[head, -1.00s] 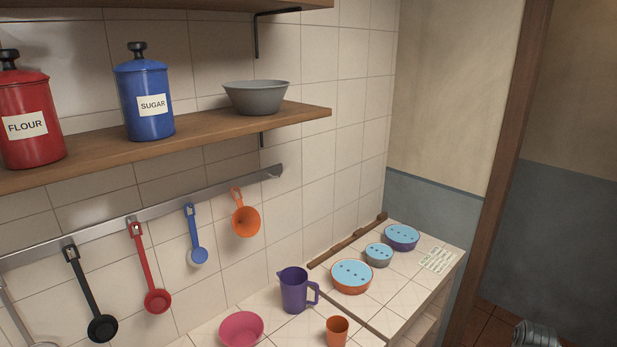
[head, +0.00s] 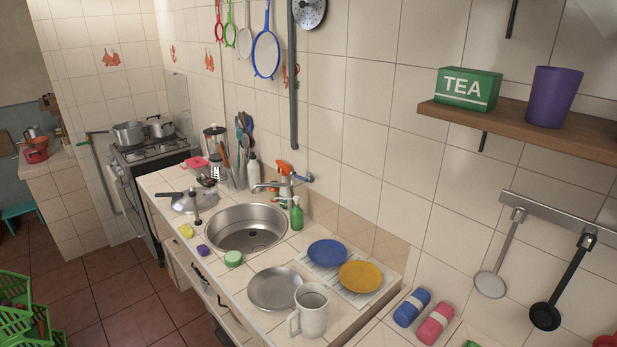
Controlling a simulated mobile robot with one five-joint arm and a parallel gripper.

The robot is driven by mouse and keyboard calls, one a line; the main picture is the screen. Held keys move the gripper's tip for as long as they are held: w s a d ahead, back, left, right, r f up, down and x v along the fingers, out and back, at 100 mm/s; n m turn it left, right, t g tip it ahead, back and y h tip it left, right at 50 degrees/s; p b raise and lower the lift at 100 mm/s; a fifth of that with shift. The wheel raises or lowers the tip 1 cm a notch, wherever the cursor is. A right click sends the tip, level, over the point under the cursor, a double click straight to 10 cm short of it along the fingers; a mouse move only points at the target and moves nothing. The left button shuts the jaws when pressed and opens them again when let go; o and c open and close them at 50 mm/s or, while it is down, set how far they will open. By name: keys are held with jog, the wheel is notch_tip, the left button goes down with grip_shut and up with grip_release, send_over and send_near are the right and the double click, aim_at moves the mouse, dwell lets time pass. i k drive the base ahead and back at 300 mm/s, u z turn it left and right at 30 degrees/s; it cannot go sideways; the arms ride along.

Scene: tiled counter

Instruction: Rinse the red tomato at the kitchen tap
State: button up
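The kitchen tap (head: 268,187) is on the wall side of the round steel sink (head: 214,246), with its spout reaching over the bowl. The sink is set into the tiled counter, and its visible inside looks empty apart from the drain. I see no red tomato in this view. My gripper is not in view.
A steel plate (head: 275,288), a grey jug (head: 311,310) and blue (head: 327,253) and yellow (head: 360,276) plates are to the right. A stove (head: 155,155) stands beyond. Green crates (head: 14,290) are on the floor.

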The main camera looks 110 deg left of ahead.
aim_at(292, 175)
jog(key=u, duration=4.65)
jog(key=i, duration=1)
jog(key=z, duration=0.05)
